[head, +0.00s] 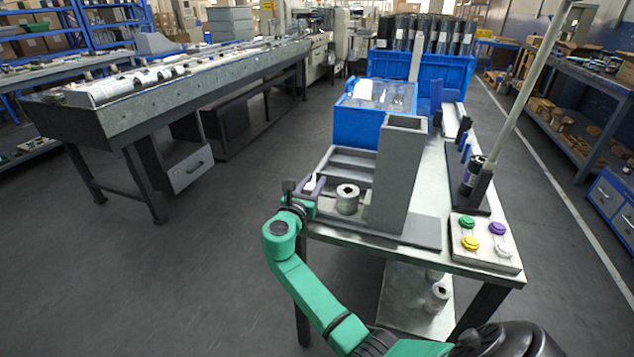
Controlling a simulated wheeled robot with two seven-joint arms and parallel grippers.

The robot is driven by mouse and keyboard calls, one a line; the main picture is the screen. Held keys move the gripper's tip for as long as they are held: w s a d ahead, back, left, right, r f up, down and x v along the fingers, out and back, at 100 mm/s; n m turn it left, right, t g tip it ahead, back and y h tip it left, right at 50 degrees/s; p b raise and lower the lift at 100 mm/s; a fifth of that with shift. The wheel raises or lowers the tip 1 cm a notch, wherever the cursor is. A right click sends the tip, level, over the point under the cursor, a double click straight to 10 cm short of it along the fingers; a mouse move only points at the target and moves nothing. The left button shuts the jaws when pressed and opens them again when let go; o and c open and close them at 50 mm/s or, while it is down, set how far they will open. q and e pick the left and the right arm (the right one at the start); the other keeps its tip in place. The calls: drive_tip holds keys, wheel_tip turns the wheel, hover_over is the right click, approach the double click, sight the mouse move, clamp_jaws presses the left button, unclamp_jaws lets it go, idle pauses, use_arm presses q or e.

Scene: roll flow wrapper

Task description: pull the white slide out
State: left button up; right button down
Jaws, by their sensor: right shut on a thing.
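The white slide (311,183) is a small pale piece at the left end of the grey wrapper fixture (405,228), with a purplish part beside it. My right gripper (299,191) reaches in from the lower right on its green arm and is shut at the slide's outer left end. The jaws are small and dark here, so the exact contact is hard to see. A whitish roll (347,199) stands upright on the fixture, right of the slide. A tall grey box-like column (398,175) rises next to the roll. My left gripper is out of view.
The fixture sits on a metal table (455,215). A panel (485,242) with coloured buttons is at its front right, below a leaning pole (530,80). Blue bins (357,121) stand behind. Open floor (220,260) lies to the left, before a long conveyor bench (190,95).

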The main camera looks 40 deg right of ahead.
drive_tip(key=c, duration=0.7)
unclamp_jaws()
drive_tip(key=shift+w+a, duration=0.15)
drive_tip(key=shift+a, duration=0.05)
drive_tip(key=shift+o, duration=0.7)
drive_tip(key=shift+w+a, duration=0.1)
drive_tip(key=shift+s+a, duration=0.2)
drive_tip(key=shift+s, duration=0.05)
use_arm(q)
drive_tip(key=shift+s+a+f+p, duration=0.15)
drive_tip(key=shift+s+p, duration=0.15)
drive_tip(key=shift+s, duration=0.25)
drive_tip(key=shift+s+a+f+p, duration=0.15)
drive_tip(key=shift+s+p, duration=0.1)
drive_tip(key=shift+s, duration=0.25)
use_arm(e)
drive_tip(key=v, duration=1.4)
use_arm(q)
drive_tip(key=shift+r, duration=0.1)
